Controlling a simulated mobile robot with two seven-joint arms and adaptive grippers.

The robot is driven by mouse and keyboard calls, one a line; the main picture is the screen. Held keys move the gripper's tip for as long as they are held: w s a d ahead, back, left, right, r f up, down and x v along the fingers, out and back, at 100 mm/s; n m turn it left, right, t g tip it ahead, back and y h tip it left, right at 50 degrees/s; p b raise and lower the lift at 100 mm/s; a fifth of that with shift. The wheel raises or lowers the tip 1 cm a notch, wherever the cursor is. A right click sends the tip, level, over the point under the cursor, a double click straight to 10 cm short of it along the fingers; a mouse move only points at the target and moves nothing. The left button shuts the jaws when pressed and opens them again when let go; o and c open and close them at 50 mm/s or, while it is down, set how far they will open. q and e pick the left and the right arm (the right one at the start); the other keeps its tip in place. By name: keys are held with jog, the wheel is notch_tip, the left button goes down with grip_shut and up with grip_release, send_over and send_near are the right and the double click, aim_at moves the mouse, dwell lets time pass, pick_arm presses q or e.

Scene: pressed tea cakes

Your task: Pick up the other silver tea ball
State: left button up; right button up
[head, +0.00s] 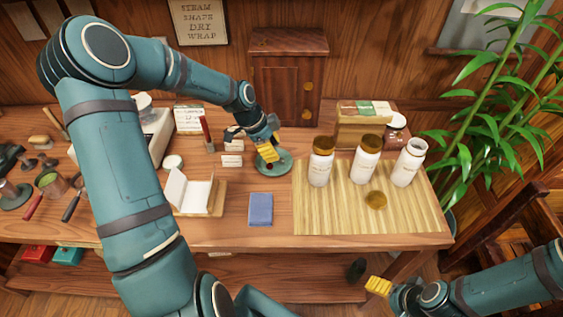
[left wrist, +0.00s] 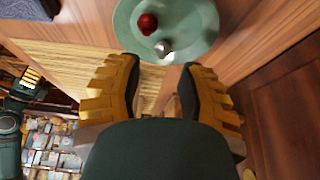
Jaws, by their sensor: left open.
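A silver tea ball (left wrist: 163,48) lies on the green plate (left wrist: 198,18) in the left wrist view, beside a dark red ball (left wrist: 148,23). In the head view the plate (head: 284,167) is on the table, in front of the wooden cabinet. My left gripper (left wrist: 160,78) is open and empty, its yellow fingers pointing at the plate, with the silver ball ahead between their lines. In the head view the left gripper (head: 268,150) is over the plate and hides part of it; I cannot make out the silver ball there. My right gripper (head: 378,286) is low in front of the table.
A bamboo mat (head: 325,215) right of the plate bears white jars (head: 320,168), (head: 367,164) with lids and an open jar (head: 408,165). A loose lid (head: 375,200) lies before them. A blue cloth (head: 260,209) and a small cabinet (head: 287,85) are near the plate.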

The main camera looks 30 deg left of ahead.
aim_at(281, 161)
pick_arm(q)
jog(key=shift+w+b+x, duration=0.2)
jog(key=shift+b+x, duration=0.4)
jog(key=shift+x, duration=2.1)
jog(key=shift+a, duration=0.1)
jog(key=shift+c, duration=0.3)
jog(key=c, duration=0.5)
jog(key=shift+c, duration=0.2)
